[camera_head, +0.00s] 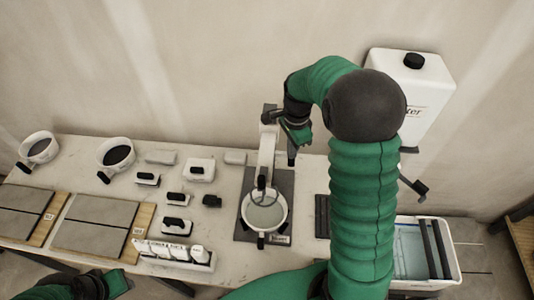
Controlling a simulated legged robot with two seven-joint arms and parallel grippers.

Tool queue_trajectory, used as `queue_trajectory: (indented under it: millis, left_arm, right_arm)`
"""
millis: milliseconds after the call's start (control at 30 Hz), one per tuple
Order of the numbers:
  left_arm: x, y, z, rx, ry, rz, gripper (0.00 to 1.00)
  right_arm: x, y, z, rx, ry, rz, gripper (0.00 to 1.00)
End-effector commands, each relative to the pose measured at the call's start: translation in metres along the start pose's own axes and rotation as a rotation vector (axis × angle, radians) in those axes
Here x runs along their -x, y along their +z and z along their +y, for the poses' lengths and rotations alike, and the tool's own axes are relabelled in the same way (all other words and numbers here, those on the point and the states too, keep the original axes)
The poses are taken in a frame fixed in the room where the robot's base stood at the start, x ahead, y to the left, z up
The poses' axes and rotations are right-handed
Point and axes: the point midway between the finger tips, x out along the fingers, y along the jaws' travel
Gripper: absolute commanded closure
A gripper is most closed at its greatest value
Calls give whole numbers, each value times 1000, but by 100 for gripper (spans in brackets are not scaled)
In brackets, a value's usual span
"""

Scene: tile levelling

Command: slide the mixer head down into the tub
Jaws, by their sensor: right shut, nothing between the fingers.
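The mixer (267,150) is a white upright stand on a dark base plate, in the middle of the table in the head view. The tub (281,225) is a white round bowl with a dark handle at its front and grey contents. A dark ring-shaped mixer head part (262,190) shows at the tub's back rim; its exact depth in the tub is unclear. My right gripper (291,157) is shut and empty, just right of the mixer's column; contact cannot be told. My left gripper (115,284) is partly in view at the bottom left, its fingers unclear.
Two more handled tubs (117,153) (38,147), grey tiles (97,224) and several small white and black tools (175,226) occupy the table's left. A white water tank (412,92) stands at the back right, above a white bin (408,252). My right arm hides part of the table.

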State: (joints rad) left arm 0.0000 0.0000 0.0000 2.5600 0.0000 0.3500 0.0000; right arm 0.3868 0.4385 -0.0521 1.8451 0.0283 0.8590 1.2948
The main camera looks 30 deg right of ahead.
Motion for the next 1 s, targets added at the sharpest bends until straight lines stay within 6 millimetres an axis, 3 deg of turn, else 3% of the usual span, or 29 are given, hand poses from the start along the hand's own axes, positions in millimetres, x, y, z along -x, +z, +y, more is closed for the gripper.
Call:
queue_trajectory:
  millis: [1000]
  left_arm:
    - [-42, 10, 0, 0, 0, 0, 64]
  right_arm:
    - [-74, -1, 0, 0, 0, 0, 100]
